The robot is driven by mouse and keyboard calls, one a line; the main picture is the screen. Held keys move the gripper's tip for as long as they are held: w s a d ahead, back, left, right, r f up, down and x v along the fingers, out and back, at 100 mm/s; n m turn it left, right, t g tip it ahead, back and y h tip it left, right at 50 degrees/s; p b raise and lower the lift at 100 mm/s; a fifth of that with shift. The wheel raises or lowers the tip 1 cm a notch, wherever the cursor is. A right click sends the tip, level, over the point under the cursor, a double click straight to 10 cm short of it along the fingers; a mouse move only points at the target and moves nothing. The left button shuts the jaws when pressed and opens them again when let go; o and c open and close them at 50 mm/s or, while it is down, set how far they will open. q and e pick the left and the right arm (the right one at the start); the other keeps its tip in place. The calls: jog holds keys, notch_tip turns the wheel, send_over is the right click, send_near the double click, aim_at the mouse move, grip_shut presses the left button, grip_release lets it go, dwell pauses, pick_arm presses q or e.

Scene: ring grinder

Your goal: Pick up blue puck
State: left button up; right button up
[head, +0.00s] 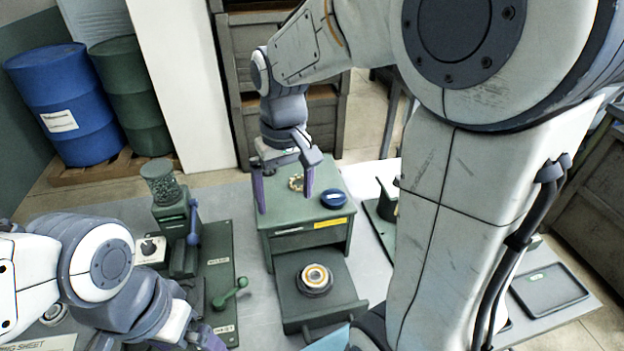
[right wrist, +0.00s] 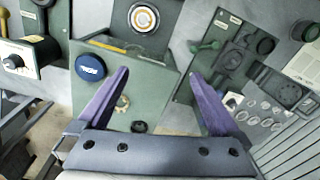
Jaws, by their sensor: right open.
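The blue puck (head: 333,198) lies on top of the green box (head: 287,226), near its right side above a yellow label. In the right wrist view the blue puck (right wrist: 90,67) is left of my right gripper's fingers, outside the gap between them. My right gripper (head: 283,200) is open and empty, fingers pointing down over the left part of the box top. Its purple fingers also show in the right wrist view (right wrist: 159,74). My left gripper (head: 208,338) is only partly in view at the bottom edge; its jaws cannot be made out.
A dark round part with a pale ring (head: 314,280) sits on the lower pulled-out part of the box. A green machine with a lever (head: 185,235) stands left. A dark tray (head: 549,289) lies right.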

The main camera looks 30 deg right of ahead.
jog(key=w+d+r+m, duration=0.1)
jog(key=w+d+m, duration=0.1)
jog(key=d, duration=0.5)
jog(key=w+d+r+m, duration=0.1)
jog(key=w+d+m, duration=0.1)
jog(key=d, duration=0.4)
jog(key=p, duration=0.1)
send_over(334, 196)
notch_tip(334, 196, down, 4)
jog(key=shift+d+f, duration=0.15)
jog(key=shift+f, duration=0.1)
notch_tip(334, 196, down, 5)
jog(key=shift+r+p, duration=0.15)
jog(key=shift+p, duration=0.8)
jog(key=shift+f, duration=0.6)
jog(key=c, duration=1.4)
